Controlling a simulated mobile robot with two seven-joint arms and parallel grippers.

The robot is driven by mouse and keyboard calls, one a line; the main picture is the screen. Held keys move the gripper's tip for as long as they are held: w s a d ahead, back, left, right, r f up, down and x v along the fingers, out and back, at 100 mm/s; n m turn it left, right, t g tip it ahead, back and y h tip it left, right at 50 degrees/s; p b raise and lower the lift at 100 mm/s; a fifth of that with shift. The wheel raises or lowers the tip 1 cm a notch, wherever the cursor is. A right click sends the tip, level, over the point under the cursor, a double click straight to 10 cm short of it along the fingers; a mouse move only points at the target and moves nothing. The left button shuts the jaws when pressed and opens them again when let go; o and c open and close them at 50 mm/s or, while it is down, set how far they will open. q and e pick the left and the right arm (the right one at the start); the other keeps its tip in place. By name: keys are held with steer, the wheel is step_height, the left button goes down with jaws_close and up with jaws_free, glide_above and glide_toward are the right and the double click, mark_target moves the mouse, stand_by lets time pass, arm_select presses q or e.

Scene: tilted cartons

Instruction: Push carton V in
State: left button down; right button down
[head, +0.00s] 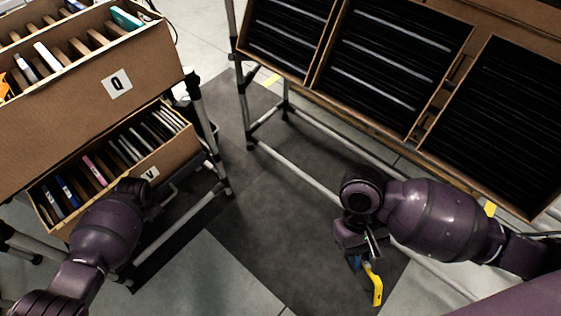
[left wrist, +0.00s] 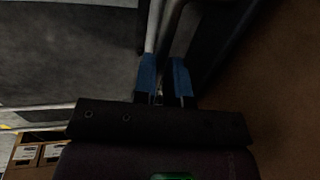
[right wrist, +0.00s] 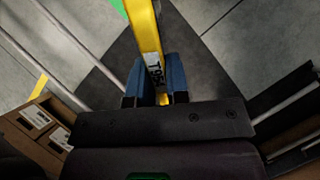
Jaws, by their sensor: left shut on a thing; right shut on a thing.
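Carton V (head: 157,160), a brown open carton marked V, sits tilted on the lower level of the left rack, with several thin items inside. My left arm covers part of its front. My left gripper's fingertips are hidden in the head view. In the left wrist view the left gripper (left wrist: 163,78) has its blue fingers close together around something thin and dark that I cannot identify, beside a brown surface (left wrist: 275,90). My right gripper (head: 362,258) is shut on a yellow tool (head: 376,289) over the floor; its label shows in the right wrist view (right wrist: 146,35).
Carton Q (head: 85,120) stands on the level above carton V and sticks out over it. Rack tubes (head: 208,140) stand at carton V's right. A second rack with dark-lined cartons (head: 385,65) is at the upper right. The dark floor mat (head: 270,215) between is clear.

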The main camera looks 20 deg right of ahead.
steer(key=shift+w+a+f, duration=0.2)
steer(key=shift+f, duration=0.05)
arm_select(q)
steer(key=shift+w+a, duration=0.55)
steer(key=shift+w, duration=0.15)
steer(key=shift+r, duration=0.1)
steer(key=c, duration=1.2)
jaws_free()
steer(key=shift+w, duration=0.1)
arm_select(e)
steer(key=shift+w, duration=0.1)
arm_select(q)
steer(key=shift+o, duration=0.2)
